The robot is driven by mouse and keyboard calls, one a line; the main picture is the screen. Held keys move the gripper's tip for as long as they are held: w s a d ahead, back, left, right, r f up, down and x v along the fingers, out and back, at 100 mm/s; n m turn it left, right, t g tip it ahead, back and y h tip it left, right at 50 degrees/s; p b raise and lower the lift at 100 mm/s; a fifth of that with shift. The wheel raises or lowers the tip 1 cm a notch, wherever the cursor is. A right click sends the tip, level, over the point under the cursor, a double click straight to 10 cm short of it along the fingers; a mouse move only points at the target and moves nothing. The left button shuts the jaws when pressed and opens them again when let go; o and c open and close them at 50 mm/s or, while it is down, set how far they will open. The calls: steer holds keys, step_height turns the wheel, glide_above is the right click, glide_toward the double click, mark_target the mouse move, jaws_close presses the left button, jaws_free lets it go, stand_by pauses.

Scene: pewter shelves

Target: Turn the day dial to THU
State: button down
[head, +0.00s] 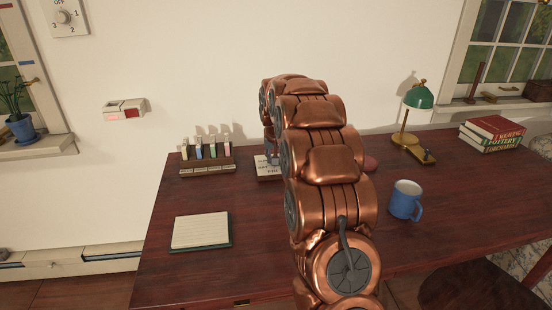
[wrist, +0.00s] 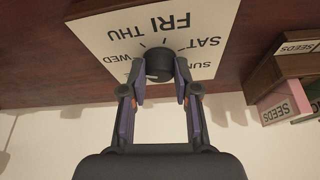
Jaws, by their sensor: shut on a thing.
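The day dial is a pale card (wrist: 205,52) with a dark round knob (wrist: 158,64). In the wrist view FRI, THU, SAT, SUN and WED show around the knob; other labels are hidden or out of frame. I cannot tell which day the knob's pointer marks. My gripper (wrist: 158,82) is shut on the knob, one finger on each side. In the head view the dial card (head: 267,174) lies on the desk, largely hidden behind my copper arm.
Seed boxes (wrist: 287,103) show at the right in the wrist view.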

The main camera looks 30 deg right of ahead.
steer(key=m+h+b, duration=0.1)
steer(key=m, duration=0.1)
steer(key=shift+f+m+g, duration=0.15)
steer(key=shift+m+g, duration=0.25)
steer(key=shift+w+a+m+g+h+b, duration=0.15)
steer(key=shift+m+g+b, duration=0.3)
steer(key=shift+m, duration=0.6)
steer(key=shift+s+d+m+g+h+b, duration=0.1)
steer(key=shift+m+g+h+b, duration=0.15)
steer(key=shift+m+b, duration=0.6)
steer(key=shift+m, duration=0.4)
steer(key=c, duration=0.9)
jaws_free()
steer(key=shift+o, duration=0.2)
steer(key=shift+r, duration=0.2)
steer(key=v, duration=1.2)
